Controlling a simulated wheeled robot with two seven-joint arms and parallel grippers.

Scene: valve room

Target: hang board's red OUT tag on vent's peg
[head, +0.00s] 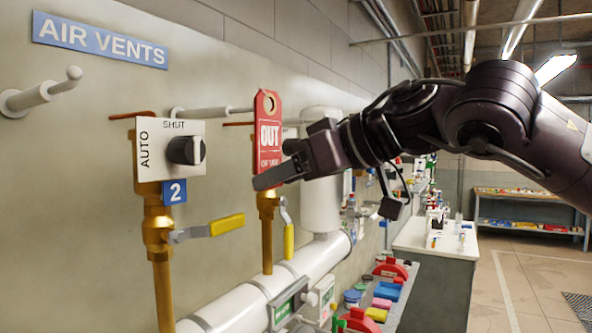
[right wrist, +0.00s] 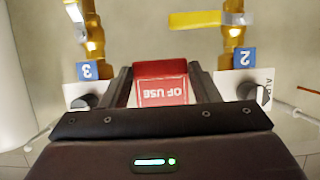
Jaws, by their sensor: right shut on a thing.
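The red OUT tag (head: 268,140) hangs upright in the grip of my right gripper (head: 278,165), its lettering facing the head camera and its hole at the top. The right wrist view shows the tag (right wrist: 164,90) between the two fingers (right wrist: 160,88). A pale peg (head: 210,112) sticks out from the wall above vent 2's panel, and its far end is hidden behind the tag's top. I cannot tell whether it passes through the hole. Another pale peg (head: 42,94) with a ball tip is bare at the left. My left gripper is in neither view.
Vent 2's panel (head: 150,152) has a black knob and a brass pipe with a yellow-handled valve (head: 226,224) below. The right wrist view shows number plates 3 (right wrist: 87,70) and 2 (right wrist: 244,58). A white pipe (head: 250,290) and a cluttered bench (head: 435,240) lie below and right.

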